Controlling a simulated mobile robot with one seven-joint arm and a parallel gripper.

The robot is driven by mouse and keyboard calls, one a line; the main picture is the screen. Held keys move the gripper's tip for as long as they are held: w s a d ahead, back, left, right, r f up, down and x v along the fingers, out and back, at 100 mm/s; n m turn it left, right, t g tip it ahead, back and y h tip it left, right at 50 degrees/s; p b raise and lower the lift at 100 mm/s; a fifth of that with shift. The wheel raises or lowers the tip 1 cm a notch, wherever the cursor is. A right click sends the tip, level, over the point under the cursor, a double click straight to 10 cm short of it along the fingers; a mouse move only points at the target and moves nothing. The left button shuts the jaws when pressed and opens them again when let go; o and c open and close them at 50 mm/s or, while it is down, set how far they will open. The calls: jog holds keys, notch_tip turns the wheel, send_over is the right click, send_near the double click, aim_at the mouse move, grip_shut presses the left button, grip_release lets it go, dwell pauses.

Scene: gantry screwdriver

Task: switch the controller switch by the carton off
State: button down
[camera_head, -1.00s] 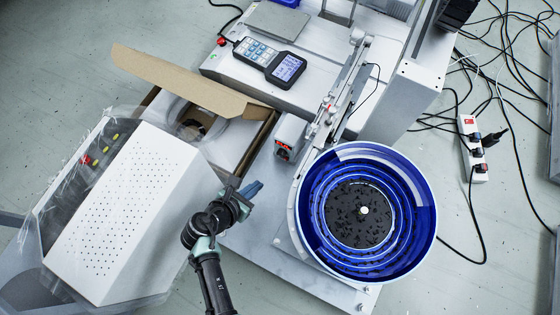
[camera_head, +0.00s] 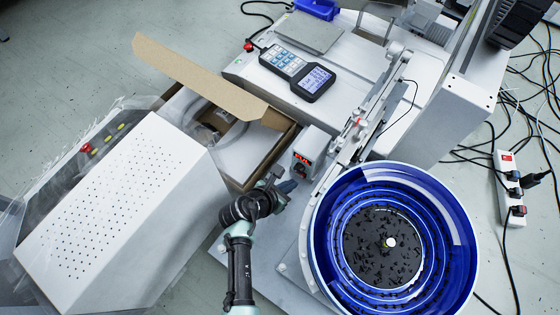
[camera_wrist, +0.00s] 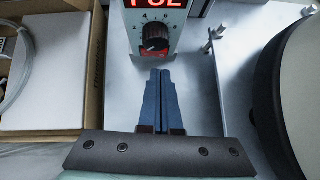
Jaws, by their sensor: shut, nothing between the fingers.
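The controller (camera_head: 311,148) is a small grey box just right of the open carton (camera_head: 282,142). In the wrist view the controller (camera_wrist: 178,38) fills the top middle, with a red lit display (camera_wrist: 156,3) and a black dial (camera_wrist: 155,36). A red part, apparently the switch (camera_wrist: 154,53), shows below the dial, partly covered by it; its position cannot be read. My gripper (camera_head: 288,186) is shut and empty in front of the controller. Its blue fingertips (camera_wrist: 160,72) point at the controller's face, just below the red part, with no clear contact.
The blue bowl feeder (camera_head: 330,235) stands close on the right; its dark side also shows in the wrist view (camera_wrist: 300,90). The white perforated housing (camera_head: 110,210) is on the left. A handheld keypad (camera_head: 297,72) lies on the machine behind. Bare plate lies beside the controller.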

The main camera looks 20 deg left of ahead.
jog(key=shift+w+d+b, duration=0.15)
jog(key=shift+w+b, duration=0.05)
jog(key=shift+w, duration=0.3)
jog(key=shift+w+d+b, duration=0.15)
jog(key=shift+w+b, duration=0.05)
jog(key=shift+w, duration=0.3)
jog(key=shift+r, duration=0.1)
